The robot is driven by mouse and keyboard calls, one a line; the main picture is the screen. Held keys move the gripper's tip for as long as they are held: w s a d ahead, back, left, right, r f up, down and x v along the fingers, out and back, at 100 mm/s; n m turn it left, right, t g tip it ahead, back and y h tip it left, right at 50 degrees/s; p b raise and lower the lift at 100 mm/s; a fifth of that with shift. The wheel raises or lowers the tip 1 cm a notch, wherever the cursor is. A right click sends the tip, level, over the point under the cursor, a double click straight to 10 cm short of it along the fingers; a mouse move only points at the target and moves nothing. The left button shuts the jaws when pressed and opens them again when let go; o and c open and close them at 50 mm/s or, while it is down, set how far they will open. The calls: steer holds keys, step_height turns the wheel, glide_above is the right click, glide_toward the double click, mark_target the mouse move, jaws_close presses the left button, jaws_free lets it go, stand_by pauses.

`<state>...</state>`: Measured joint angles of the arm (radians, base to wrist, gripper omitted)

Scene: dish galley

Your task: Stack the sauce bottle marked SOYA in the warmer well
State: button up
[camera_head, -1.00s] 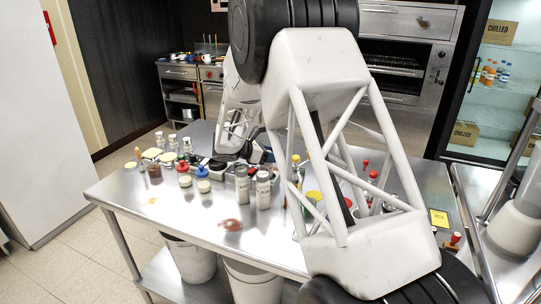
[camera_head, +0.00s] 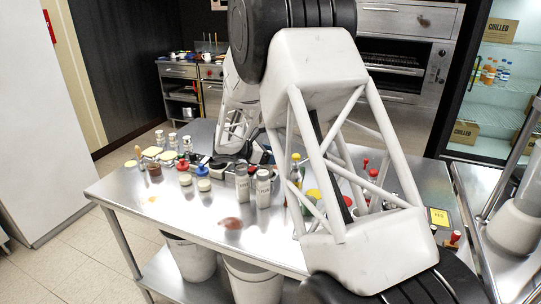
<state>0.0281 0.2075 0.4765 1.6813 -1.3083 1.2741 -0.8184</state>
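My gripper (camera_head: 258,155) is low over the far-middle part of the steel table, partly hidden behind my own white arm links. Its fingers are too small and covered to tell open or shut. Two pale grey containers with dark writing, one on the left (camera_head: 242,186) and one on the right (camera_head: 263,190), stand upright in front of it; I cannot read their labels. A yellow-topped bottle (camera_head: 295,165) and red-tipped bottles (camera_head: 372,177) show beside and through my arm's frame. I cannot tell which bottle is marked SOYA. The warmer well is not distinguishable; my arm covers much of the table's right half.
The steel table (camera_head: 190,222) also holds a red-topped jar (camera_head: 184,178), a blue-topped jar (camera_head: 203,182), several small jars at the left, and a yellow card (camera_head: 438,217) at the right.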

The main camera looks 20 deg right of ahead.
steer(key=shift+a+r, duration=0.1)
steer(key=shift+r, duration=0.3)
steer(key=v, duration=1.1)
steer(key=shift+a, duration=0.4)
steer(key=shift+r, duration=0.1)
steer(key=s+r+m+y, duration=0.3)
steer(key=s+r+m, duration=0.1)
steer(key=s, duration=0.8)
steer(key=s+r+m+y, duration=0.4)
steer(key=s+r+m, duration=0.1)
steer(key=s, duration=0.8)
steer(key=s+a+m+t+y, duration=0.1)
steer(key=s+a+m+y, duration=0.2)
steer(key=s, duration=0.9)
steer(key=s+a+f+m+t+y, duration=0.1)
steer(key=s+a+m+y, duration=0.2)
steer(key=s, duration=0.9)
steer(key=a+m, duration=0.1)
steer(key=m, duration=0.2)
steer(key=shift+s+t, duration=0.3)
steer(key=shift+s, duration=0.1)
